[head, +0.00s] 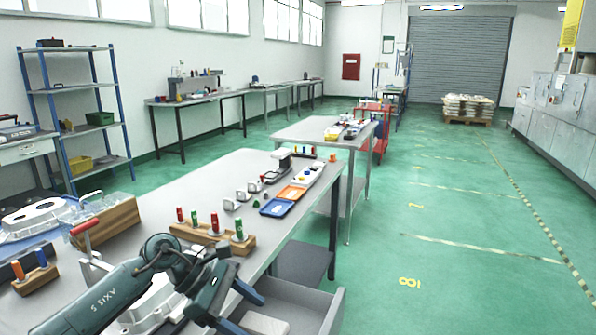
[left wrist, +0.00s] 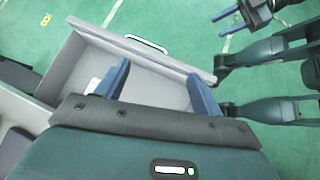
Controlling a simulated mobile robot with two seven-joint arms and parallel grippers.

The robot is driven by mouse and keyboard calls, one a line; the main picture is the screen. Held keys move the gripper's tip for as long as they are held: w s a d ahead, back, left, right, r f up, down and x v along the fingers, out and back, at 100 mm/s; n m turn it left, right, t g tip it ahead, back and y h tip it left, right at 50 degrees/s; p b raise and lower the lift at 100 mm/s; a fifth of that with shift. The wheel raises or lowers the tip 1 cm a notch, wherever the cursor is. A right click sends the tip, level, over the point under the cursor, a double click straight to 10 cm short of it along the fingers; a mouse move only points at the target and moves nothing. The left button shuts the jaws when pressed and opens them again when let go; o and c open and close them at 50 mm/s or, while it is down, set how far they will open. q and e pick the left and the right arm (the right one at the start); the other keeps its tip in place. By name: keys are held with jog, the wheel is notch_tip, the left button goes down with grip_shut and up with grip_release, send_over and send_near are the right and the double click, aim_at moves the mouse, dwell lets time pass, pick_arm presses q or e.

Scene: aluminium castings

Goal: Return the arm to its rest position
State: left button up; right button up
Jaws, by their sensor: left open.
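My left arm reaches in from the lower left in the head view, over the near end of the grey workbench (head: 150,205). My left gripper (head: 248,305) is open and empty, its two blue fingers apart above the open drawer. In the left wrist view my left gripper (left wrist: 162,86) also shows spread fingers with nothing between them. My right gripper does not show in the head view.
A grey drawer (head: 325,302) stands open at the bench's near right side, with a pale block (head: 265,323) inside. A wooden rack (head: 185,231) of coloured plugs stands close beside my arm. A blue tray (head: 277,208) lies farther along. Green floor to the right is clear.

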pick_arm(q)
jog(key=s+d+r+n+t+h+p, duration=0.15)
jog(key=s+d+n+t+h, duration=0.65)
jog(key=n, duration=0.8)
jog(key=s+a+f+n+t+y, duration=0.1)
jog(key=a+f+n+t+y, duration=0.35)
jog(key=n, duration=0.85)
jog(key=s+a+f+n+t+y, duration=0.1)
jog(key=a+f+n+t+y, duration=0.35)
jog(key=n, duration=0.85)
jog(key=s+a+f+n+g+y, duration=0.3)
jog(key=s+f+n+g+y, duration=0.2)
jog(key=s+f+n, duration=0.5)
jog(key=shift+s+a+n+g+p, duration=0.35)
jog(key=shift+s+n+g+p, duration=0.2)
jog(key=shift+s, duration=0.35)
